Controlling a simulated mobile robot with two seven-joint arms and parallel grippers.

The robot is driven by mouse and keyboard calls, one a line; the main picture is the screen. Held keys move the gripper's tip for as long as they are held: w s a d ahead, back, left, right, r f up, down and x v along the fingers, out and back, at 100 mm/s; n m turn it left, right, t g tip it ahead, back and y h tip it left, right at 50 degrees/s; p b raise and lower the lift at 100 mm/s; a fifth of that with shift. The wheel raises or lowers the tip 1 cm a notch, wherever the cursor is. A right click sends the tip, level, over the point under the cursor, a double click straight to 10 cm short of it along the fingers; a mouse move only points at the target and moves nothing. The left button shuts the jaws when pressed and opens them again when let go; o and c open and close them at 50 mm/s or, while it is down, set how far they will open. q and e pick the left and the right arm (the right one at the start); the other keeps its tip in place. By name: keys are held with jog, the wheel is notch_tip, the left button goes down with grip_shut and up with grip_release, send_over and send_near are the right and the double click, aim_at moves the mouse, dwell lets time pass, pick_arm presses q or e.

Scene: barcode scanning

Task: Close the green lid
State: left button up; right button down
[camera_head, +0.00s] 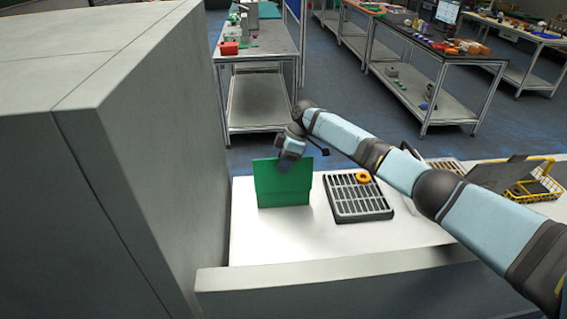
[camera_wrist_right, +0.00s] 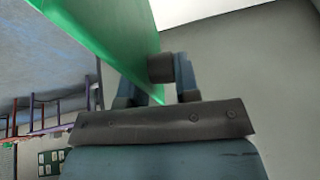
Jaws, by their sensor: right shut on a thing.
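The green lid (camera_head: 284,186) shows in the head view as a green, roughly upright panel at the left part of the white table. I cannot tell it apart from any green box body behind it. My right gripper (camera_head: 284,164) is at its top edge, reached by the arm coming in from the right. In the right wrist view the green panel (camera_wrist_right: 112,35) runs down between the two fingers of my right gripper (camera_wrist_right: 157,85), which are shut on it. The hinge is hidden. My left gripper is not in view.
A black grated tray (camera_head: 345,208) with an orange ring (camera_head: 363,177) sits just right of the green panel. A yellow wire basket (camera_head: 535,192) stands at the right. A large grey block (camera_head: 190,130) rises close on the left. White tabletop (camera_head: 270,235) in front is clear.

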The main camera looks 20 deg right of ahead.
jog(key=shift+f, duration=0.1)
jog(key=c, duration=1)
grip_release()
jog(key=shift+o, duration=0.2)
jog(key=w+p+v, duration=0.1)
jog(key=p+v, duration=0.4)
jog(key=v, duration=1.1)
jog(key=shift+p, duration=0.35)
jog(key=shift+f, duration=0.1)
